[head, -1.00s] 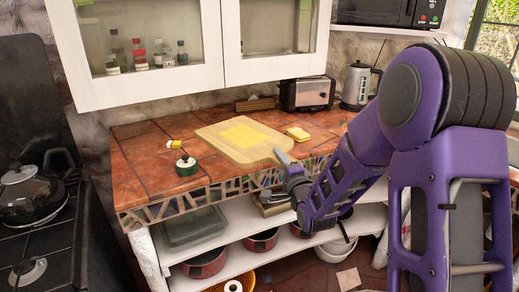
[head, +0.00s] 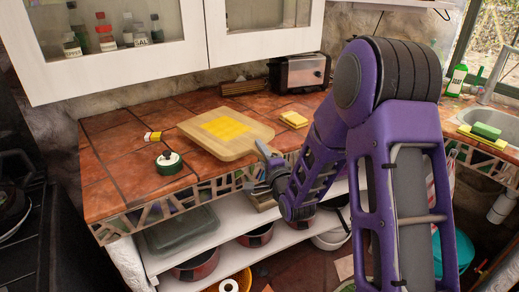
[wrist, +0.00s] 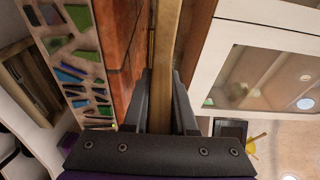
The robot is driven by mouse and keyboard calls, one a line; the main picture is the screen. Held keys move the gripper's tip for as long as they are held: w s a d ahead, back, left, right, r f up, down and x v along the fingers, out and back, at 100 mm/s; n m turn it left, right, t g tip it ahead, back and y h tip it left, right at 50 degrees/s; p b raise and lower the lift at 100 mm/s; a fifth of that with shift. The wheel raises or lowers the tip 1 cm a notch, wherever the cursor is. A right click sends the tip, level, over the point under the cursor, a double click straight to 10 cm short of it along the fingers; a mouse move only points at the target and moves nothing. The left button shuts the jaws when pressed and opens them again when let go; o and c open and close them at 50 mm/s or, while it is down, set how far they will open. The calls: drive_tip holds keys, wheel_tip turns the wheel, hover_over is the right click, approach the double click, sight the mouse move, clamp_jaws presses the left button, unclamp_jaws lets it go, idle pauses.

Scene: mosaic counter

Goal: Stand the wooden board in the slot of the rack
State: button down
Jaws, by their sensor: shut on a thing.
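The wooden board (head: 196,136) is pale, with a yellow checked patch on its top. It lies roughly flat over the tiled counter, its handle end towards the front edge. My gripper (head: 264,150) is shut on that handle end. In the wrist view the board (wrist: 168,35) shows edge-on between the fingers of my gripper (wrist: 162,78). I cannot tell whether the board touches the counter. A low brown wooden rack (head: 245,87) is at the back of the counter by the wall, left of the toaster. Its slot is too small to make out.
A green-and-white round container (head: 168,161) and a small yellow-and-white item (head: 152,136) are left of the board. Yellow sponge-like blocks (head: 293,119) are to its right. A toaster (head: 299,72) stands at the back. White cabinets (head: 266,30) hang above. Bare tiles lie behind the board.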

drive_tip(key=shift+f+b, duration=0.8)
drive_tip(key=shift+f, duration=1.35)
drive_tip(key=c, duration=0.6)
unclamp_jaws()
drive_tip(key=shift+c, duration=0.2)
drive_tip(key=p+v, duration=0.9)
drive_tip(key=v, duration=0.8)
drive_tip(key=shift+s, duration=0.2)
drive_tip(key=shift+w+d+f, duration=0.1)
drive_tip(key=shift+f, duration=0.05)
